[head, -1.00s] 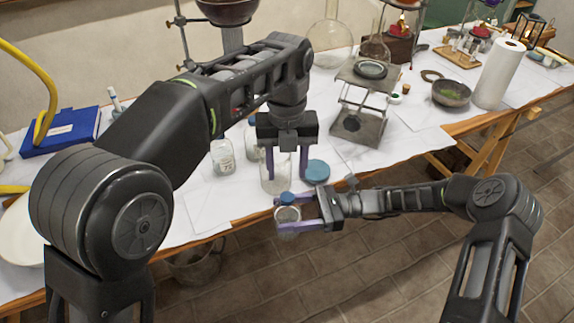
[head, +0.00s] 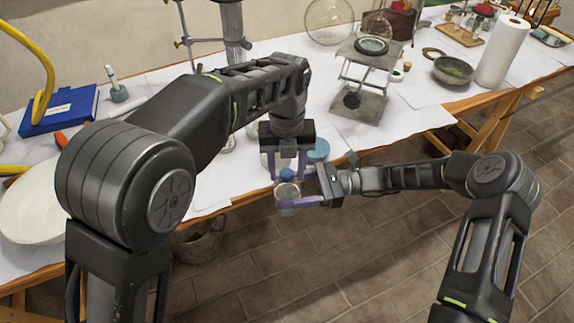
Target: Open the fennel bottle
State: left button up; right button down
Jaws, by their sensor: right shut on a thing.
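A small clear glass bottle (head: 288,196) with a blue cap (head: 287,175) is held upright by my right gripper (head: 297,191), off the table's front edge. I take it as the fennel bottle; no label can be read. The cap is on the bottle's top. My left gripper (head: 287,167) points down over the cap from above. Its two fingers are apart, one to the left and one to the right of the cap, and I see no clear contact. The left gripper and its arm hide part of the table behind.
A round blue lid (head: 319,149) lies on the table just behind the grippers. A glass jar (head: 228,146) is partly hidden by my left arm. A lab jack stand (head: 357,103) stands farther back. White sheets cover the table; the floor in front is open.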

pick_arm(q)
grip_shut()
dwell(0.5)
